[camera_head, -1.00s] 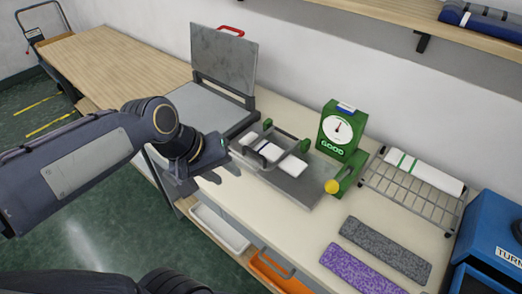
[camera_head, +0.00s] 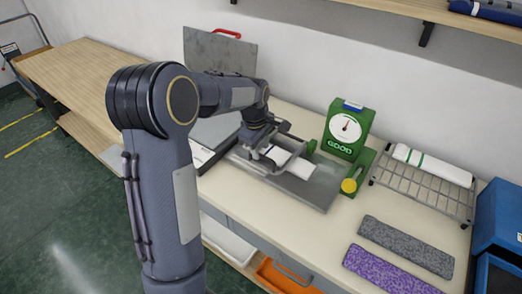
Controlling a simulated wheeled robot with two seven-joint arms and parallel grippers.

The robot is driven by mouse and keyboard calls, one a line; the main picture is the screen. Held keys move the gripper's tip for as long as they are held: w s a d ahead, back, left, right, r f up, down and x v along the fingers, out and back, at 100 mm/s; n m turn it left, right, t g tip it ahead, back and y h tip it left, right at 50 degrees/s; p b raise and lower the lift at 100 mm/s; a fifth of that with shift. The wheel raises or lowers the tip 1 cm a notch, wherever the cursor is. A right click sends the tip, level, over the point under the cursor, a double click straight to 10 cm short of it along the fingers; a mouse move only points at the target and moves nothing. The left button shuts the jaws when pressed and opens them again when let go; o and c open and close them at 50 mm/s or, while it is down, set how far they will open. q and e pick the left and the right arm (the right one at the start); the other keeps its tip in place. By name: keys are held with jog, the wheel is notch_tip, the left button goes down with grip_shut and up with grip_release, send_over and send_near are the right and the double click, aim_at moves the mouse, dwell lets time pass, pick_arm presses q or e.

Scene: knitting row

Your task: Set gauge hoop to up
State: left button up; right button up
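The gauge is a flat metal plate (camera_head: 312,188) on the table with a white swatch (camera_head: 301,167) on it and green posts beside it. The grey gauge hoop (camera_head: 284,171) shows as a bar running across the swatch, close below my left gripper. My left gripper (camera_head: 262,150) is over the left part of the plate, at the hoop. My wrist and arm hide part of the hoop, and I cannot tell whether the fingers are closed on it. My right gripper is not in view.
A green dial device (camera_head: 346,130) with a yellow knob (camera_head: 349,185) stands right of the plate. A wire rack (camera_head: 425,187) with a white roll is farther right. Grey (camera_head: 405,246) and purple (camera_head: 385,270) strips lie in front. A press with a raised lid (camera_head: 219,53) stands behind my arm.

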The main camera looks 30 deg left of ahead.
pick_arm(q)
jog(key=shift+w+f, duration=0.15)
jog(key=shift+f, duration=0.8)
jog(key=shift+c, duration=0.4)
grip_shut()
